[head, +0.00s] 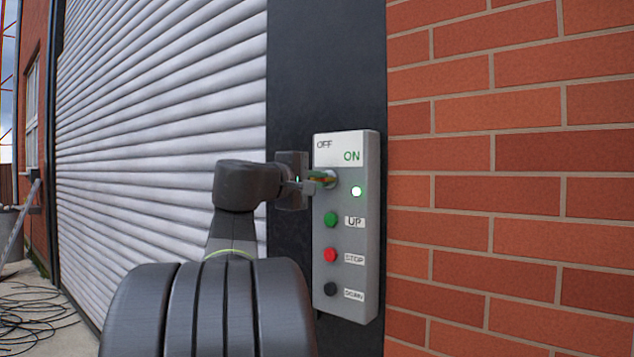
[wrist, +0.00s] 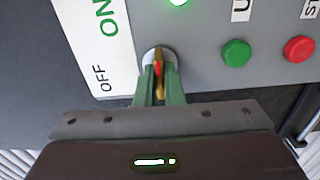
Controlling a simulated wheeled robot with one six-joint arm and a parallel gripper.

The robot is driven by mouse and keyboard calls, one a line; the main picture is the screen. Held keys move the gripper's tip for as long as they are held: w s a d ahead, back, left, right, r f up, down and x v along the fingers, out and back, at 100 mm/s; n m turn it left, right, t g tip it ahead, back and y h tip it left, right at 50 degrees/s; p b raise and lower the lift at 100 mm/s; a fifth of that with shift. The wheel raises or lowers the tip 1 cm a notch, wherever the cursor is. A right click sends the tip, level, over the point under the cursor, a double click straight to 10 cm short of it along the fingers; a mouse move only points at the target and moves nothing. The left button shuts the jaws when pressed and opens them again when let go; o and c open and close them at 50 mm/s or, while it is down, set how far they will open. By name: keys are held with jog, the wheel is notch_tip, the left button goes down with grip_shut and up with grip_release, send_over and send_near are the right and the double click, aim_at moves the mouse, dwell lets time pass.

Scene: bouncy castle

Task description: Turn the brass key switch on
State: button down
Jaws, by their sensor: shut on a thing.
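The brass key switch is in the upper part of a grey control box (head: 346,235), under a white plate with OFF at its upper left and ON at its lower right. The brass key (wrist: 158,62) stands in the round lock (wrist: 158,54), partly hidden between the fingers. My gripper (head: 318,182) reaches it from the left in the head view. In the wrist view my gripper (wrist: 158,90) is shut on the key, a green finger on each side. A green lamp (head: 356,191) beside the lock is lit. The key's exact angle is hard to tell.
Below the lock are a green UP button (head: 331,219), a red STOP button (head: 330,255) and a black DOWN button (head: 330,289). A ribbed shutter (head: 160,130) is at left, a brick wall (head: 510,200) at right. Cables (head: 40,315) lie on the ground at far left.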

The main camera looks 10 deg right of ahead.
jog(key=shift+f, duration=0.1)
jog(key=c, duration=1.5)
grip_release()
jog(key=shift+c, duration=0.2)
jog(key=v, duration=1.4)
jog(key=shift+d, duration=0.15)
jog(key=x, duration=1.3)
jog(key=shift+w+d, duration=0.3)
